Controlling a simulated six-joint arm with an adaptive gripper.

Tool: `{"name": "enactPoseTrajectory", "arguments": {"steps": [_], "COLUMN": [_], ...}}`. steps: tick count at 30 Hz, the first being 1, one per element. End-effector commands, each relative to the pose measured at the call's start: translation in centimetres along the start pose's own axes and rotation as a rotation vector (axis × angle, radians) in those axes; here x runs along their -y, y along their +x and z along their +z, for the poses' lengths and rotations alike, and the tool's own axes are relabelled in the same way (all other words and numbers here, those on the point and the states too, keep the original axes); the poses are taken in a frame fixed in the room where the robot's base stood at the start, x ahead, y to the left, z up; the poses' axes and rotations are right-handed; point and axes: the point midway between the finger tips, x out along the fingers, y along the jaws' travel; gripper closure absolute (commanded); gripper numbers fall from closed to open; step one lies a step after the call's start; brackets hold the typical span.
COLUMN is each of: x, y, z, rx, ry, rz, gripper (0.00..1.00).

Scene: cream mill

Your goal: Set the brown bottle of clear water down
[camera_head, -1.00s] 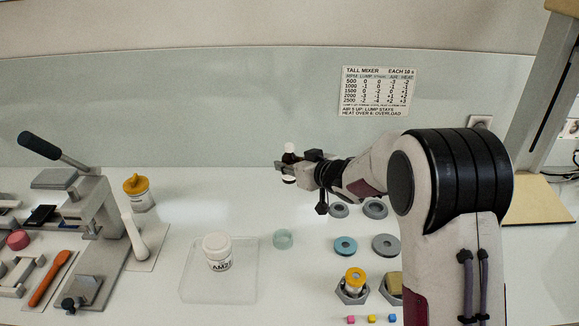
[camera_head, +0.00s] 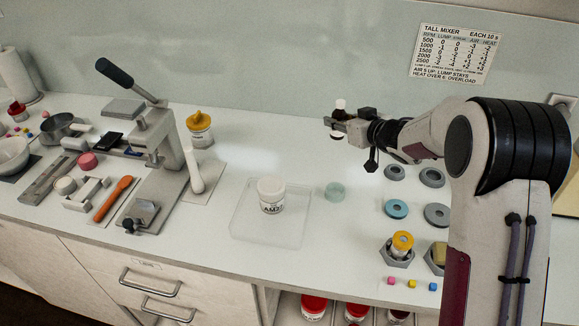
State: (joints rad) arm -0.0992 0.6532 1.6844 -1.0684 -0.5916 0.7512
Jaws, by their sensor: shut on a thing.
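The brown bottle (camera_head: 340,104) is small and dark, with a white cap and a pale lower band. It is upright between the fingers of my gripper (camera_head: 334,124), toward the back of the bench. My gripper is shut on it from the right side. The bottle appears to be held above the white bench top (camera_head: 300,165); its exact height is hard to tell. The fingers hide part of its middle, and I cannot see the water inside.
A white jar (camera_head: 271,194) stands on a clear tray (camera_head: 243,230). Grey and blue rings (camera_head: 396,209) lie near my arm. Bench between jar and gripper is clear.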

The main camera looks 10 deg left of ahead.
Motion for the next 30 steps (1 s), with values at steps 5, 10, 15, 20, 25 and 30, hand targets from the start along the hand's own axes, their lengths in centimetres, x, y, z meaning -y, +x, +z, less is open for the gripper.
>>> {"name": "enactPoseTrajectory", "arguments": {"steps": [5,10,15,20,25,30], "x": [1.5,3.2,5.3,7.9,10.8,12.8], "y": [1.4,2.4,3.2,3.8,3.5,2.4], "z": [-0.9,-1.8,-2.6,-3.1,-3.2,-3.2], "rx": [-0.002,-0.003,-0.003,0.0,0.0,0.0], "ry": [-0.033,-0.067,-0.107,-0.153,-0.212,-0.252], "rz": [-0.076,-0.157,-0.253,-0.368,-0.509,-0.611], "gripper": [0.99,0.99,0.99,0.99,0.99,0.99]}}
